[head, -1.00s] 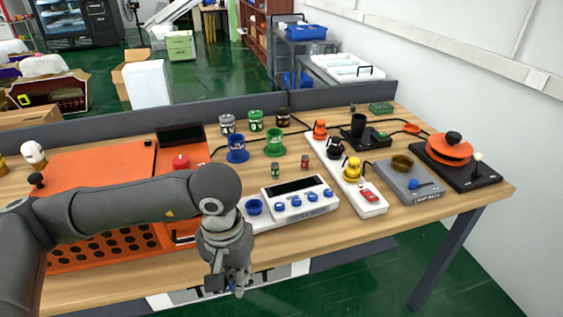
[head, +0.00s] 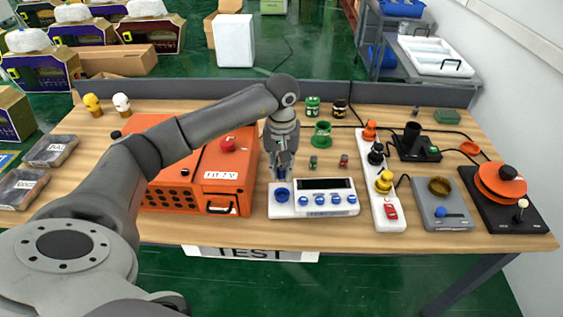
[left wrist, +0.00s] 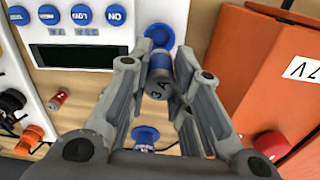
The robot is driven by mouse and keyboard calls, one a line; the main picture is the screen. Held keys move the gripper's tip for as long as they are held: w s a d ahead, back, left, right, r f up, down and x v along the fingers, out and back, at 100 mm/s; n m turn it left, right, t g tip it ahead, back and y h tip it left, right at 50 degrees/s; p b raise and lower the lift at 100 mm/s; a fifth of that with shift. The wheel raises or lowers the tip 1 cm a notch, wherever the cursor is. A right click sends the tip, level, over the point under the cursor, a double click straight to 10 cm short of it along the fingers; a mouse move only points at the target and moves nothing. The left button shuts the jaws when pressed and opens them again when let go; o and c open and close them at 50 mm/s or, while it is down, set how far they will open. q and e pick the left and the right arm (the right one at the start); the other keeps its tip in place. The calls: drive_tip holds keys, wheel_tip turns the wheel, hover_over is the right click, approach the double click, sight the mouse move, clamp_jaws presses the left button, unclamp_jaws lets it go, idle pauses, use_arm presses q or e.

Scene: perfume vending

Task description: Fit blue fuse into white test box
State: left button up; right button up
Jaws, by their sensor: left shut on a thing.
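The white test box (head: 340,206) stands near the table's front edge, with a dark display, several blue knobs and a blue round socket (head: 282,196) at its left end. My left gripper (head: 283,170) points down just behind and above that socket. In the left wrist view, its fingers are shut on the blue fuse (left wrist: 159,68), a cylinder with a grey end marked "3 A". The fuse lines up close to the socket, which shows past it (left wrist: 160,33). I cannot tell whether they touch. My right gripper is not in view.
An orange case (head: 185,190) stands close left of the box. A white power strip (head: 388,215) lies to its right. A green holder (head: 322,134) and small fuses (head: 313,162) stand behind it. In the left wrist view, a blue base (left wrist: 146,135) sits near the fingers.

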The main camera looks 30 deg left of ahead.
use_arm(q)
drive_tip(key=shift+f+b, duration=0.3)
drive_tip(key=shift+f, duration=0.4)
drive_tip(key=shift+f+b, duration=0.4)
drive_tip(key=shift+f, duration=0.4)
drive_tip(key=shift+f+b, duration=0.5)
drive_tip(key=shift+f, duration=0.6)
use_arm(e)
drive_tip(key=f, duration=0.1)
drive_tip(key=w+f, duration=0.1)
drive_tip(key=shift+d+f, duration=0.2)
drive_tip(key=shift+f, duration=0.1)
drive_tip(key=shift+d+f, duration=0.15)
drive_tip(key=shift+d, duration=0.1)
use_arm(q)
drive_tip(key=shift+b, duration=0.3)
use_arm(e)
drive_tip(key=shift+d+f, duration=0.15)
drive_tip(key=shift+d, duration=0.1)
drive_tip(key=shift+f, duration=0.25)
